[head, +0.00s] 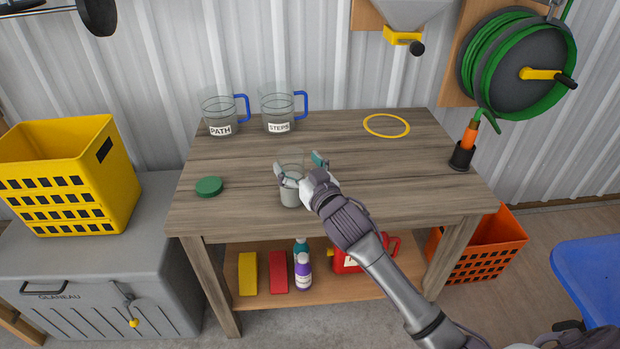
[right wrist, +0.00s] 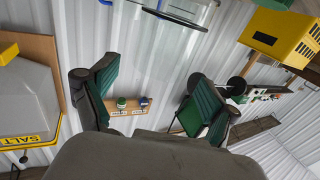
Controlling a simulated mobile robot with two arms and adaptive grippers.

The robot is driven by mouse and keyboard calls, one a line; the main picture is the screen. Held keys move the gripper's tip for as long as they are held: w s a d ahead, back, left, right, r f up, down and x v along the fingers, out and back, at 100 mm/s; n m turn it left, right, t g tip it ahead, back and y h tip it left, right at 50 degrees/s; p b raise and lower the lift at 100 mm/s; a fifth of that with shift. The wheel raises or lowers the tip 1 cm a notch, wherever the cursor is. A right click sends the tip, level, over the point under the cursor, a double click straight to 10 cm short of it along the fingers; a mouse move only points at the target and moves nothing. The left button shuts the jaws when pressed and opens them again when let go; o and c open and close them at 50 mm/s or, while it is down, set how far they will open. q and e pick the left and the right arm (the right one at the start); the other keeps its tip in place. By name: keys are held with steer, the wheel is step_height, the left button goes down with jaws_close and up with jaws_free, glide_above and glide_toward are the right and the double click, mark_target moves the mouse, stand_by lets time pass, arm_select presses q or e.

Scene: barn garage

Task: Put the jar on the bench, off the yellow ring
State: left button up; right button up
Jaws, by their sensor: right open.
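The jar (head: 291,193), clear glass with greyish contents, stands upright on the wooden bench (head: 340,150), near the front and left of centre. The yellow ring (head: 386,126) lies flat and empty at the back right of the bench, well apart from the jar. My right gripper (head: 300,166) is open at the jar's upper part. One finger shows by the jar's left side, the other is spread away to the right; I cannot tell whether either touches. In the right wrist view the open fingers (right wrist: 155,98) have nothing between them. My left gripper is not in view.
A green lid (head: 209,186) lies left of the jar. Measuring jugs labelled PATH (head: 220,115) and STEPS (head: 278,112) stand at the back left. The bench's middle right is clear.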

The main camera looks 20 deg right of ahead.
steer(key=s, duration=0.8)
steer(key=shift+d, duration=0.45)
steer(key=shift+f, duration=0.1)
steer(key=s+f+g, duration=0.3)
steer(key=s+f, duration=0.2)
steer(key=f, duration=0.9)
steer(key=s+f+g+h, duration=0.1)
steer(key=s+f+g, duration=0.3)
steer(key=f, duration=1.1)
steer(key=s+f+g, duration=0.2)
steer(key=s+f, duration=0.4)
steer(key=f, duration=0.8)
steer(key=s+f+g, duration=0.2)
steer(key=s+f, duration=0.4)
steer(key=s, duration=0.5)
steer(key=s+d+f+g, duration=0.1)
steer(key=s+f+g, duration=0.2)
steer(key=s+f, duration=0.3)
steer(key=s+d+f+n+g+h, duration=0.1)
steer(key=s+f, duration=0.5)
steer(key=s, duration=1)
steer(key=shift+d+f+g, duration=0.2)
steer(key=shift+f+g, duration=0.2)
steer(key=shift+g, duration=0.5)
